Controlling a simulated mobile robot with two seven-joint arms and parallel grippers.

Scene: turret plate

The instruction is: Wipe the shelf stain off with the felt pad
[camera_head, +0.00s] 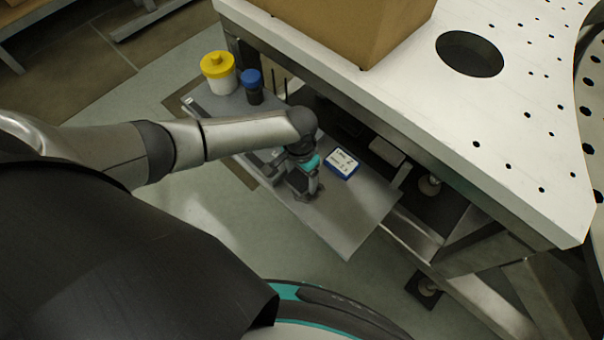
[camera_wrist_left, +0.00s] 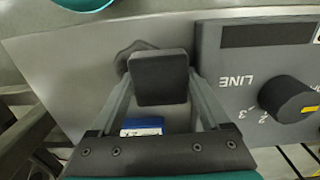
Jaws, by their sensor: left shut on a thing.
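My left gripper (camera_head: 304,187) is over the grey shelf (camera_head: 345,222), pointing down. In the left wrist view its two fingers are closed on a dark felt pad (camera_wrist_left: 160,78). A dark grey stain (camera_wrist_left: 130,53) on the shelf shows past the pad's upper left edge; the pad hides the rest of it. I cannot tell whether the pad touches the shelf. My right gripper is not in view.
A blue and white box (camera_head: 341,162) lies close to the gripper. A grey control box with a LINE knob (camera_wrist_left: 287,98) is beside the pad. A yellow-lidded white tub (camera_head: 218,72) and a blue-capped dark bottle (camera_head: 253,87) stand at the shelf's far end. The white plate (camera_head: 430,95) overhangs the shelf.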

